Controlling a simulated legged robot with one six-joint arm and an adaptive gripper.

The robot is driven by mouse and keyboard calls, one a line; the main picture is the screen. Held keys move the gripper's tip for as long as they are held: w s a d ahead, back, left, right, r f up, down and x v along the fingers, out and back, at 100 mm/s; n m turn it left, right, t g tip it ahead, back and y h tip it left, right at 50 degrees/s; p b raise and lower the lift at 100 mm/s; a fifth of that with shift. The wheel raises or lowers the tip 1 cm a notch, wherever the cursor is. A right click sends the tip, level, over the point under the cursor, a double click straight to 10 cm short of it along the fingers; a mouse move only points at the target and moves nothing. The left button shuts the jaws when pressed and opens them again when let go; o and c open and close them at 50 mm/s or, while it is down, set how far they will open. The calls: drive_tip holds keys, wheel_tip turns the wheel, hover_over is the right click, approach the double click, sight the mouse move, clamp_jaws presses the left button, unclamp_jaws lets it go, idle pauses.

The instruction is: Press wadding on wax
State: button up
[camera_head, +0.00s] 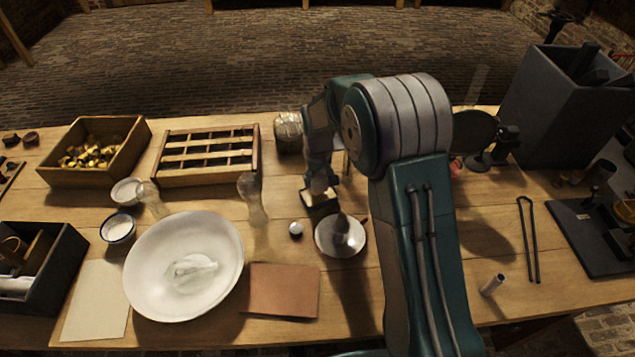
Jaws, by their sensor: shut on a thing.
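My gripper (320,184) points down over the middle of the table. It appears shut on a small dark-edged block (320,201) with a pale top; the fingers are small and partly hidden, and I cannot tell whether the block touches the table. A small white ball (296,229), perhaps wadding, lies on the table in front and slightly left of it. A shallow round pan (326,246) with a handle stands to the front right, with a dark pointed thing (342,224) in it. I cannot make out which surface is the wax.
A large white basin (140,255), a brown sheet (284,291) and glass vessels (252,200) stand left. Behind are a divided wooden rack (206,180) and a wooden box (75,177) of brass pieces. Tongs (528,240) lie right. My arm hides some table.

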sight(318, 173)
drive_tip(key=shift+r, duration=2.2)
